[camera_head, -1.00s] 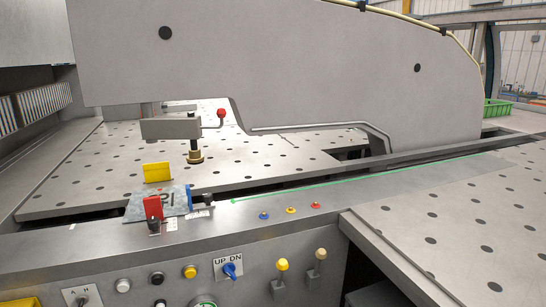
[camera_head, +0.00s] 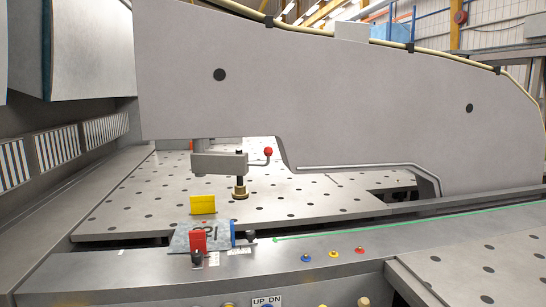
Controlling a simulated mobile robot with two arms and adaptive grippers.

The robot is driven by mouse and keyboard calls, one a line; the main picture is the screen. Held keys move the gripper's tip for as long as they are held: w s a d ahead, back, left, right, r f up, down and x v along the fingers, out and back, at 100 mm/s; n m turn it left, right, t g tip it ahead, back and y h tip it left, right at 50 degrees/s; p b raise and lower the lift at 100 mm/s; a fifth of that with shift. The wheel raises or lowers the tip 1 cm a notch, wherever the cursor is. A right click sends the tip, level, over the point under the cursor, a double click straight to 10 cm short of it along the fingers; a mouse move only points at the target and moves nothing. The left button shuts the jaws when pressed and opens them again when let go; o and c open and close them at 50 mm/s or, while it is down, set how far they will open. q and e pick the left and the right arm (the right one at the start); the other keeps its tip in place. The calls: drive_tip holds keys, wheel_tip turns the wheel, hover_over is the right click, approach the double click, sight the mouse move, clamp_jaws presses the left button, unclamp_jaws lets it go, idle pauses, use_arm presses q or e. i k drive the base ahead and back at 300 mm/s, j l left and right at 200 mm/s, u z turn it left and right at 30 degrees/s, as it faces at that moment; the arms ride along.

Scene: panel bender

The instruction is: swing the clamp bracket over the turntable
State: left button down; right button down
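The clamp bracket (camera_head: 218,162) is a grey block hanging under the big grey machine arm. A lever with a red ball knob (camera_head: 268,152) sticks out on its right. A dark screw with a brass-coloured foot (camera_head: 240,192) hangs from its right end, low over the perforated table; I cannot tell if the foot touches it. I take the grey perforated plate (camera_head: 140,207) below as the table around the turntable; no separate turntable outline shows. Neither of my grippers is in view.
A sheet piece (camera_head: 186,237) with lettering lies in front, beside a yellow block (camera_head: 203,204), a red block (camera_head: 198,241) and a blue strip. A control ledge (camera_head: 400,233) with coloured buttons runs along the front. The large grey machine arm (camera_head: 340,100) fills the upper middle.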

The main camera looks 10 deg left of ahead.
sight(217, 163)
drive_tip(key=i+j, duration=0.6)
drive_tip(key=j, duration=0.25)
drive_tip(key=i+j, duration=0.3)
drive_tip(key=j+z, duration=0.1)
drive_tip(key=z, duration=1.7)
